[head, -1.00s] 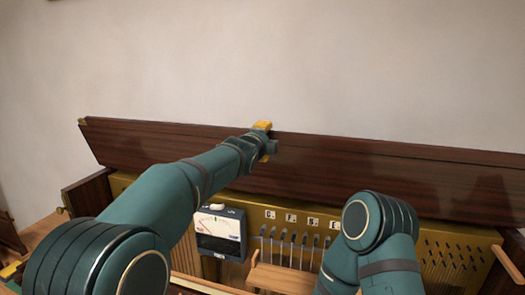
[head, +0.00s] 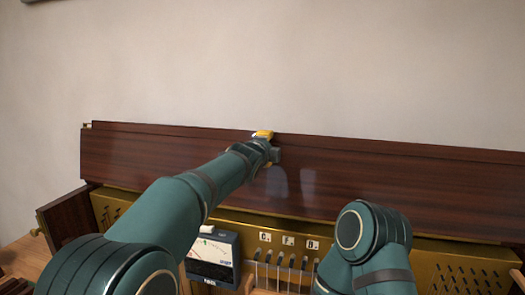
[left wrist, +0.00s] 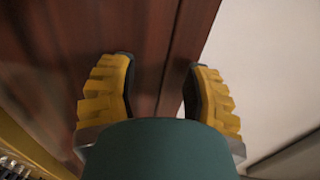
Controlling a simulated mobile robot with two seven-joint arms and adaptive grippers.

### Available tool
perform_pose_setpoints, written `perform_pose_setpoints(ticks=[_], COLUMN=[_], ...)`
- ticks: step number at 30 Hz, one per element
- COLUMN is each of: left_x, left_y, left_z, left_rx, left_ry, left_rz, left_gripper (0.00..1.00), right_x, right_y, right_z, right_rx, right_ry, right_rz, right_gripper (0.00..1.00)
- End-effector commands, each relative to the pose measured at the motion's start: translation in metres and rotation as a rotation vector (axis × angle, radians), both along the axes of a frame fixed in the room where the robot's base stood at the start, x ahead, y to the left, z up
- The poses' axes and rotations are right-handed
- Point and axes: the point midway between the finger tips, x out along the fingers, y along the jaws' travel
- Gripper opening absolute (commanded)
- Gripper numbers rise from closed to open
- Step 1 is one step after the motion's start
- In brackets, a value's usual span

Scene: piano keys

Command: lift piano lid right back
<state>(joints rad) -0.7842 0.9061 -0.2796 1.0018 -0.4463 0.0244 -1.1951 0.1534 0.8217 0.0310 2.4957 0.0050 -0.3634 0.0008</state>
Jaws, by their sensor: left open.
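The dark brown piano lid (head: 390,180) stands raised, close to upright, across the back of the piano in front of the wall. My left gripper (head: 264,148) is at the lid's upper edge, a little left of the middle. In the left wrist view the yellow-padded fingers of my left gripper (left wrist: 159,75) are open, with the lid (left wrist: 60,45) behind and between them. I cannot tell whether a finger touches the lid. My right arm is at the lower right in the head view, its gripper out of view.
Below the lid is the brass-coloured panel (head: 445,258) with letter labels and rods. A meter box (head: 213,257) stands in front of it, partly behind my left arm. A brown side piece (head: 68,214) is at the left. The wall (head: 300,60) above is bare.

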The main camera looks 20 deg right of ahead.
Motion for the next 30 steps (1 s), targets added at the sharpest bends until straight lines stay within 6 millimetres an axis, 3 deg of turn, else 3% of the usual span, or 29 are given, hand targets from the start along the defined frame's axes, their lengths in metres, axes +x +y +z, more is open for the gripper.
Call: perform_pose_setpoints(ticks=[8,24,30], left_x=[-0.022,-0.089,-0.1], left_y=[0.014,0.057,0.066], left_z=[0.007,0.018,0.019], left_rx=[-0.002,-0.001,-0.001], left_ry=[-0.003,-0.003,-0.002], left_rz=[-0.001,-0.003,0.0], left_gripper=[0.48,0.48,0.48], right_x=[0.0,0.0,0.0], right_y=[0.0,0.0,0.0], right_z=[0.0,0.0,0.0], right_rx=[0.0,0.0,0.0], right_ry=[0.0,0.0,0.0], right_rz=[0.0,0.0,0.0], right_gripper=[0.0,0.0,0.0])
